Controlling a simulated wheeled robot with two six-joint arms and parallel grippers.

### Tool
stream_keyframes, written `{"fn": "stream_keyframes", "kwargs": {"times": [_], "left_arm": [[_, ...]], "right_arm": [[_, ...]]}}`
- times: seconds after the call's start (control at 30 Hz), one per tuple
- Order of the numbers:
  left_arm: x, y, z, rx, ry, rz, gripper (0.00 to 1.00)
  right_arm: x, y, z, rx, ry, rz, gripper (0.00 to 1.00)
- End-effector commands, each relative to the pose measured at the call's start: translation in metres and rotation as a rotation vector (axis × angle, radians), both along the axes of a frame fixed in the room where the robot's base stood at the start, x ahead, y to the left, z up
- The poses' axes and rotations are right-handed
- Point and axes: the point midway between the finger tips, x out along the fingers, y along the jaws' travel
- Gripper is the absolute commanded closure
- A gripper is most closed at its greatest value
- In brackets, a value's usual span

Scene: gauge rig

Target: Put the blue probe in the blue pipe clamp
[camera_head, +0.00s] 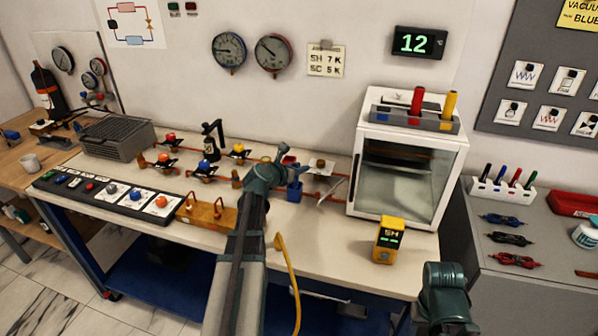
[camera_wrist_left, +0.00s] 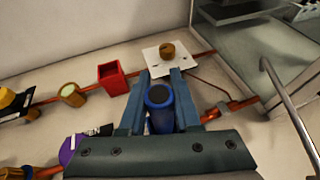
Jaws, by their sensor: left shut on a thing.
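My left gripper (camera_head: 293,160) is over the back middle of the workbench. In the left wrist view its two fingers (camera_wrist_left: 158,98) are shut on the blue probe (camera_wrist_left: 160,97), a blue cylinder with a dark round top. In the head view a blue holder (camera_head: 294,190), which looks like the blue pipe clamp, shows just below the gripper. The fingers partly hide this spot, and I cannot tell whether the probe is inside the clamp or above it. A teal part of my right arm is at the lower right; its fingers do not show.
A white glass-fronted cabinet (camera_head: 408,160) stands to the right. A yellow meter (camera_head: 388,240) is near the front edge. Bare bench (camera_head: 335,235) lies between.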

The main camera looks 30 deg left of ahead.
Motion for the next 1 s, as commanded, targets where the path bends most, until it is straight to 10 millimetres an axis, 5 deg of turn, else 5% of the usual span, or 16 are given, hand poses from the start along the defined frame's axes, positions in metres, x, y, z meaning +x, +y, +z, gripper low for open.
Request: {"fn": "stream_keyframes", "kwargs": {"times": [0.23,0.27,0.4,0.77,1.0], "left_arm": [[0.0,0.0,-0.004,0.0,0.0,0.0,1.0],[0.0,0.0,-0.003,0.0,0.0,0.0,0.65],[0.0,0.0,-0.002,0.0,0.0,0.0,0.4],[0.0,0.0,0.002,0.0,0.0,0.0,0.39],[-0.04,0.001,0.02,0.0,0.0,0.003,0.39]], "right_arm": [[0.0,0.0,-0.004,0.0,0.0,0.0,0.5],[0.0,0.0,-0.003,0.0,0.0,0.0,0.5],[0.0,0.0,-0.002,0.0,0.0,0.0,0.5],[0.0,0.0,0.002,0.0,0.0,0.0,0.5],[0.0,0.0,0.02,0.0,0.0,0.0,0.5]]}}
